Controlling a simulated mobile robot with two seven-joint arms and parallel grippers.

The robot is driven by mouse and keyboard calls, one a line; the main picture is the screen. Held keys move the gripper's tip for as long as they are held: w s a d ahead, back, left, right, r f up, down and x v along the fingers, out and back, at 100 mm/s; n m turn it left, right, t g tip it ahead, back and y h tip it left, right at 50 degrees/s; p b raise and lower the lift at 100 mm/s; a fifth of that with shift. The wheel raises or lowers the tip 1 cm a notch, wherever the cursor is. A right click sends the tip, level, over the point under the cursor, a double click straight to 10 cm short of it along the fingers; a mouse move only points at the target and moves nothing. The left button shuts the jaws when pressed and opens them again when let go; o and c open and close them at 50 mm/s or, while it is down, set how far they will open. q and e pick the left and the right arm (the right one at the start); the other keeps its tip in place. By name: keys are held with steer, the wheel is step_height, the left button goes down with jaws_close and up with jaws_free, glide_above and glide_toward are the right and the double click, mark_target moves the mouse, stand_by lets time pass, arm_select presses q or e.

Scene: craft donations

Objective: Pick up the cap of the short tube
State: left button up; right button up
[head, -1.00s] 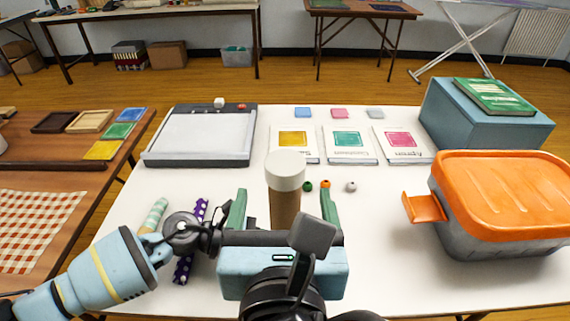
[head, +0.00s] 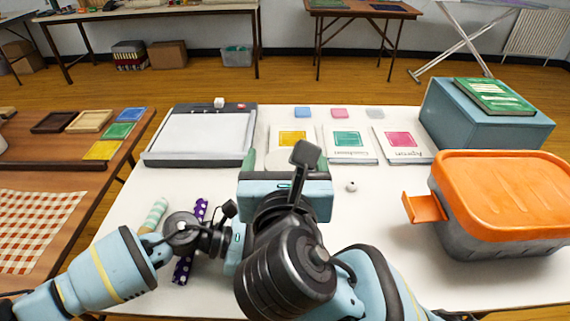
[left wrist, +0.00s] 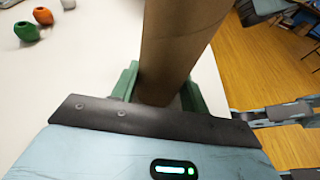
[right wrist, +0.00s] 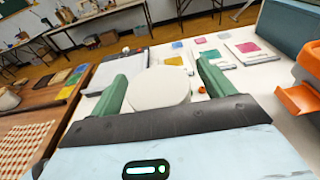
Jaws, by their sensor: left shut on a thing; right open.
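A brown cardboard tube (left wrist: 172,50) stands upright in my left gripper (left wrist: 158,90), whose green fingers are shut on its lower part. Its round white cap (right wrist: 159,88) shows from above in the right wrist view. My right gripper (right wrist: 162,78) is open, with one green finger on each side of the cap and visible gaps between. I cannot tell how far down the cap the fingertips reach.
A grey bead (head: 351,186) lies on the white table (head: 375,245); green (left wrist: 27,31) and orange (left wrist: 43,16) beads lie nearby. A lidded orange-and-grey box (head: 500,190) stands right. Striped (head: 154,215) and purple dotted (head: 190,240) rolls lie left.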

mark_target(285, 152)
steer(key=shift+w, duration=0.15)
steer(key=c, duration=1.1)
steer(key=shift+o, duration=0.2)
step_height(285, 152, up, 10)
arm_select(q)
steer(key=o, duration=0.8)
steer(key=shift+o, duration=0.2)
steer(key=shift+a, duration=0.15)
steer(key=b+v, duration=0.1)
steer(key=v, duration=1)
steer(key=shift+a+r, duration=0.2)
steer(key=shift+a, duration=0.15)
arm_select(e)
step_height(285, 152, down, 2)
steer(key=shift+w+f, duration=0.1)
